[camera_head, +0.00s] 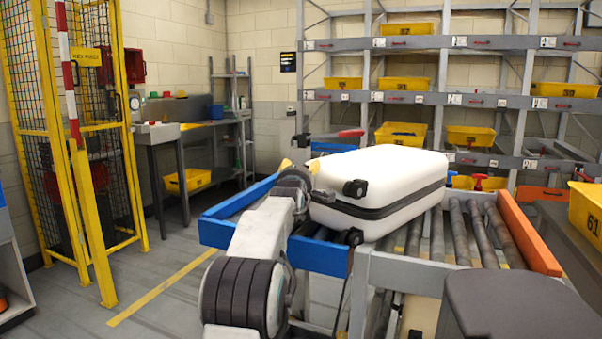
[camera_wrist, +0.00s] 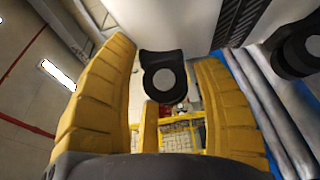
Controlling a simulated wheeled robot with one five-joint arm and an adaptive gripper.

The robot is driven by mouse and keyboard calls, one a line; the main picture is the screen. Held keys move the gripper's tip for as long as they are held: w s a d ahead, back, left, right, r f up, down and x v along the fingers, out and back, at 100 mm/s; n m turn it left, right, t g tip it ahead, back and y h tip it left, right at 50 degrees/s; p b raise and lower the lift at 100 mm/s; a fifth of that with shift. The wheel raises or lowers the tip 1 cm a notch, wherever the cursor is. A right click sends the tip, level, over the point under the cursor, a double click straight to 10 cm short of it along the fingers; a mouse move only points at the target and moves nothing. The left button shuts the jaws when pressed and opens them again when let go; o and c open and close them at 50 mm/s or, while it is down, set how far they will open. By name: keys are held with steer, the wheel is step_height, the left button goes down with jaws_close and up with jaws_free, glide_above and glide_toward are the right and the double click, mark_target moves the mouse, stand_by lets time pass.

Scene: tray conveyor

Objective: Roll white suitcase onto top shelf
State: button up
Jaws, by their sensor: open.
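The white suitcase (camera_head: 385,185) lies flat on the roller conveyor (camera_head: 455,235), a dark seam around its side. One black wheel (camera_head: 354,188) shows at its near left corner. In the wrist view the white suitcase (camera_wrist: 185,28) fills the top. A black wheel (camera_wrist: 163,76) sits between the spread yellow fingers of my gripper (camera_wrist: 165,100), with gaps on both sides. Another dark wheel (camera_wrist: 298,48) shows at the right. In the head view my arm largely hides the gripper at the suitcase's left end. The shelf rack (camera_head: 455,98) stands behind, with several levels.
Blue side rails (camera_head: 240,210) edge the conveyor's left end, and an orange rail (camera_head: 528,235) its right. Yellow bins (camera_head: 402,134) sit on the rack. A yellow mesh fence (camera_head: 95,150) and a workbench (camera_head: 170,135) stand left. The floor at left is clear.

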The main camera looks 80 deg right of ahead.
jaws_close()
stand_by(0.7)
